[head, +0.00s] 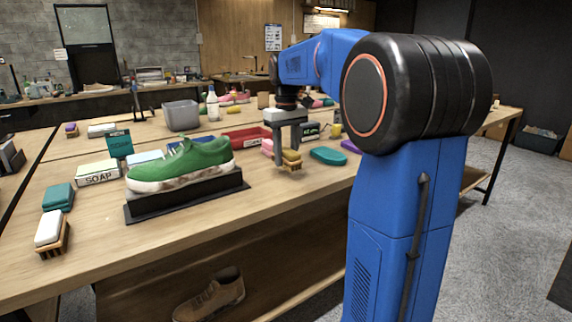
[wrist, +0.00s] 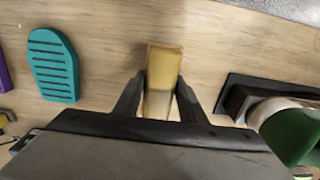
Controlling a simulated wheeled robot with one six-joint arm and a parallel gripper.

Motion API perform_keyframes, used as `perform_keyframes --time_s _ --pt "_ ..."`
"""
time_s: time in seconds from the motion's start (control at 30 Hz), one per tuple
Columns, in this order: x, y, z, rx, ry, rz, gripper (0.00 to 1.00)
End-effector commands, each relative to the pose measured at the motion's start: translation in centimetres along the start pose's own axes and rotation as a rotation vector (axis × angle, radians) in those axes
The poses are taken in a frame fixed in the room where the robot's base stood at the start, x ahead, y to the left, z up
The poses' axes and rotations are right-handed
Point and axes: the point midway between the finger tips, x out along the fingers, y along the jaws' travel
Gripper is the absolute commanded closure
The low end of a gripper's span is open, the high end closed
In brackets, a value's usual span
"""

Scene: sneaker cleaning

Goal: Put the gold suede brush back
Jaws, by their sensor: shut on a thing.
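The gold suede brush (head: 291,157) is between the fingers of my gripper (head: 288,152), which is shut on it. It is over the table, to the right of the green sneaker, with its bristles facing down. In the wrist view the brush (wrist: 163,68) shows as a yellow-tan block between the two dark fingers of my gripper (wrist: 161,84). Whether its bristles touch the table or hang just above it, I cannot tell.
A green sneaker (head: 182,162) sits on a black stand (head: 190,201) to the left. A teal ridged pad (head: 328,156) lies close on the right. A red tray (head: 247,138) and pink block (head: 267,146) are behind. Bare wood (head: 285,190) lies in front.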

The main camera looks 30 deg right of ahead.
Motion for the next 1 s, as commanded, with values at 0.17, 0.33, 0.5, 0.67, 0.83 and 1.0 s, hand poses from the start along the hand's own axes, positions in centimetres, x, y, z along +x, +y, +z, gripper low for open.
perform_keyframes --time_s 0.17,0.33,0.5,0.67,0.83,1.0 --pt "2.5 0.0 0.0 0.0 -0.002 -0.001 0.91" --pt "3.0 0.0 0.0 0.0 0.0 0.0 0.91" --pt "3.0 0.0 0.0 0.0 0.0 0.0 0.91" --pt "3.3 0.0 0.0 0.0 0.0 0.0 0.51" --pt "3.3 0.0 0.0 0.0 0.0 0.0 0.44" --pt "3.2 0.0 0.0 0.0 0.0 0.0 0.44"
